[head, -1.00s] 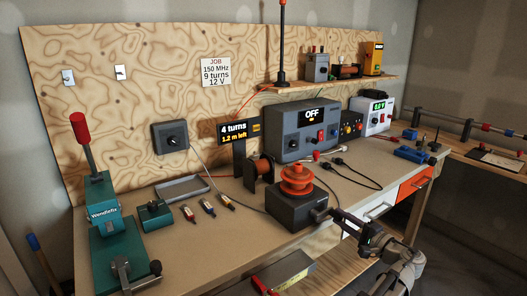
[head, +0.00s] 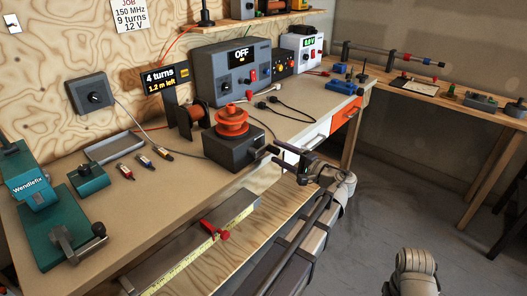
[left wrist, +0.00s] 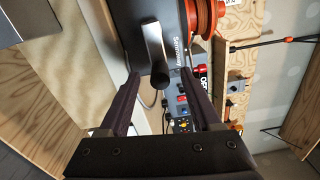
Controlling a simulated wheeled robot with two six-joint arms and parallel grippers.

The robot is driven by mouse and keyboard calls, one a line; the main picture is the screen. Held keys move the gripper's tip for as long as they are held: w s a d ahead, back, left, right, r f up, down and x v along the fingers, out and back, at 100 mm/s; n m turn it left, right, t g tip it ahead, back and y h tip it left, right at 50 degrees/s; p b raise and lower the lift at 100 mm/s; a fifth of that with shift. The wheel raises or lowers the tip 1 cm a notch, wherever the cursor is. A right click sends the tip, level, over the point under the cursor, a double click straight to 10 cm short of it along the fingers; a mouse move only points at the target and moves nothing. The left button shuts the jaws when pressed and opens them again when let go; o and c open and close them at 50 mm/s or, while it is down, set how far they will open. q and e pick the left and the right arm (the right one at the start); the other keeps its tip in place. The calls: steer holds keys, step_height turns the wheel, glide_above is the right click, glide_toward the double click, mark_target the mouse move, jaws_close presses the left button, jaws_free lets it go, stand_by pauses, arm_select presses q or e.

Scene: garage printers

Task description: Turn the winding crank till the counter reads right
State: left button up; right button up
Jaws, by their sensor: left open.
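The winder is a dark box (head: 230,152) with an orange spool (head: 232,122) on top, near the bench's front edge. The counter (head: 165,82) reads "4 turns, 1.2 m left". The job card (head: 130,14) says 150 MHz, 9 turns, 12 V. My left gripper (head: 268,159) is open beside the box's right side. In the left wrist view its fingers (left wrist: 160,90) straddle the handle's end, with gaps on both sides. I cannot tell the exact depth. My right gripper is out of view.
A wire reel (head: 190,118) stands behind the winder. A lower shelf (head: 190,245) holds a yellow rule. Open floor lies to the right.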

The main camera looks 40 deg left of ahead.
arm_select(q)
steer(key=shift+s+d, duration=0.15)
steer(key=shift+d, duration=1.3)
steer(key=shift+s+d, duration=0.1)
steer(key=shift+d, duration=1.35)
steer(key=o, duration=0.6)
steer(key=shift+c, duration=0.2)
steer(key=d, duration=0.7)
steer(key=shift+s+d, duration=0.3)
steer(key=shift+d, duration=0.05)
